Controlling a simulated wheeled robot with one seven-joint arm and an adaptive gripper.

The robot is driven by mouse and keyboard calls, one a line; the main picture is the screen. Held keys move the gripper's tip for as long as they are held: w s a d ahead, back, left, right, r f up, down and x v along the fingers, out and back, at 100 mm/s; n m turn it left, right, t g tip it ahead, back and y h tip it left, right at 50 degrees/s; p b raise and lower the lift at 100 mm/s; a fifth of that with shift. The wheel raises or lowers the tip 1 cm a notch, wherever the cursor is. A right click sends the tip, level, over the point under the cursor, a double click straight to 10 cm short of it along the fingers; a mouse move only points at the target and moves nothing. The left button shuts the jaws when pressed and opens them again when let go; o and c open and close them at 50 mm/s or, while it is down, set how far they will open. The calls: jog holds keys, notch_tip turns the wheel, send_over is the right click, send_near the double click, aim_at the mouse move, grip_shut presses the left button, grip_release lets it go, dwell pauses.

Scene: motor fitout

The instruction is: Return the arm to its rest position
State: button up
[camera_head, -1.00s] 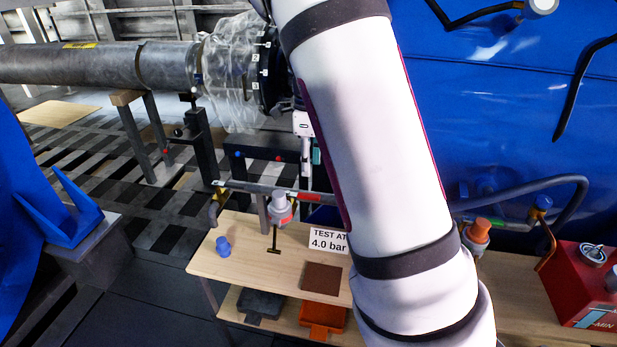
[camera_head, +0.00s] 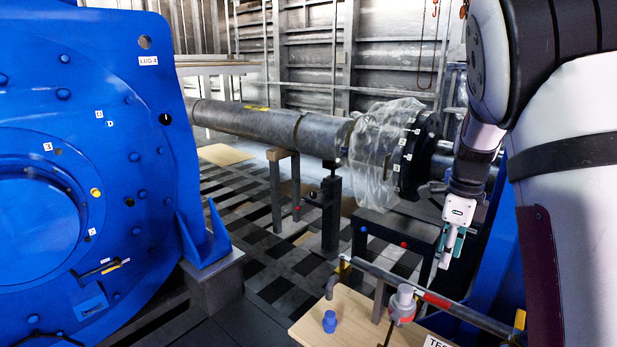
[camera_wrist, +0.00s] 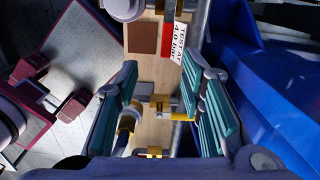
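My arm (camera_head: 575,190) fills the right side of the head view, reaching up and bending down to the wrist. In the wrist view my gripper (camera_wrist: 165,90) shows two teal-padded fingers spread apart. I see nothing held between them; the bench and pipe fittings show through the gap. The head view shows the fingers small and from the side.
A wooden bench (camera_head: 335,322) carries a blue cap (camera_head: 329,321) and a grey-and-red valve (camera_head: 403,303). A pipe (camera_head: 440,300) runs along it. A large blue housing (camera_head: 130,200) stands left. A plastic-wrapped shaft end (camera_head: 375,150) lies behind. The wrist view shows a sign (camera_wrist: 179,42).

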jog(key=s+a+r+n+t+y, duration=0.1)
jog(key=s+a+r+n+t, duration=0.1)
jog(key=s+a+r+n, duration=0.9)
jog(key=s+a+n+t+h, duration=0.1)
jog(key=s+a+n+t, duration=0.2)
jog(key=s+n, duration=1.1)
jog(key=shift+s+a+f+n, duration=0.3)
jog(key=shift+a+f+n, duration=0.1)
jog(key=shift+a+n, duration=0.15)
jog(key=shift+c, duration=0.6)
